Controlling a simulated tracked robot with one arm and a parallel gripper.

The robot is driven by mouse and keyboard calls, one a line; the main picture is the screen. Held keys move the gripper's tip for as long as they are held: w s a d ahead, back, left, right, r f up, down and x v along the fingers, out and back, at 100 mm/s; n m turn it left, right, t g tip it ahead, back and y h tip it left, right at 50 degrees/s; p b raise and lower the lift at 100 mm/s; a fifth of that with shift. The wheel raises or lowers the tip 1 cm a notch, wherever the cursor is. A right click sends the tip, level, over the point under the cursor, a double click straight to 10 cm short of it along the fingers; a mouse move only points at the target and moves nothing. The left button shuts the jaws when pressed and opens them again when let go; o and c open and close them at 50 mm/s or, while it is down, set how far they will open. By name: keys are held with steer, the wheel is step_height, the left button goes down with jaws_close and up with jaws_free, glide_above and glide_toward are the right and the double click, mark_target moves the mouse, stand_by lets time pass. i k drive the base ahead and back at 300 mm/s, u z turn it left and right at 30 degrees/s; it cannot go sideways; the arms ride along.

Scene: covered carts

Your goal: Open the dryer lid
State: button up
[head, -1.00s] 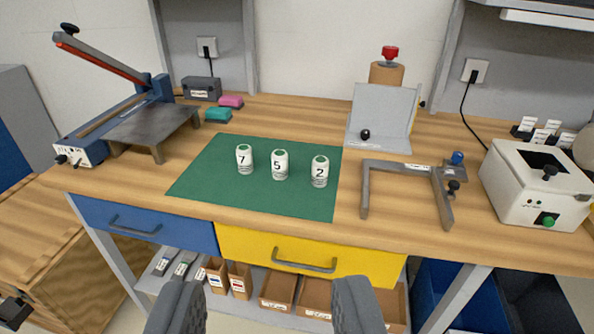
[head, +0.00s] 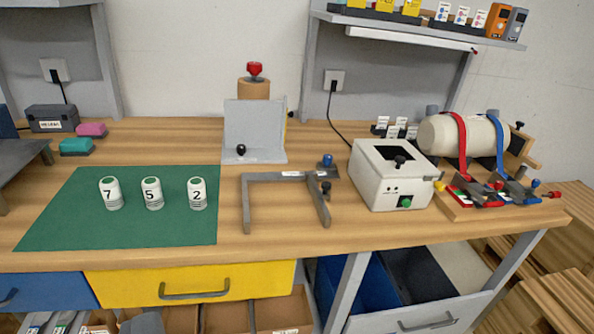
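A white box-shaped device (head: 391,180) stands at the right of the bench, and I take it to be the dryer. Its lid (head: 398,158) lies shut on top, with a dark window and a black knob. A green button is on its front, and a black cord runs behind it to a wall socket.
A grey bracket frame (head: 284,177) stands left of the dryer. White bottles 7, 5 and 2 (head: 197,193) stand on a green mat (head: 70,222). Right of the dryer is a white cylinder (head: 465,138) with red and blue straps. A shelf (head: 420,30) hangs above.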

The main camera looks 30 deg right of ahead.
mark_target(391, 158)
steer(key=k, duration=0.6)
steer(key=z, duration=0.7)
steer(key=i, duration=1.45)
steer(key=u, duration=0.15)
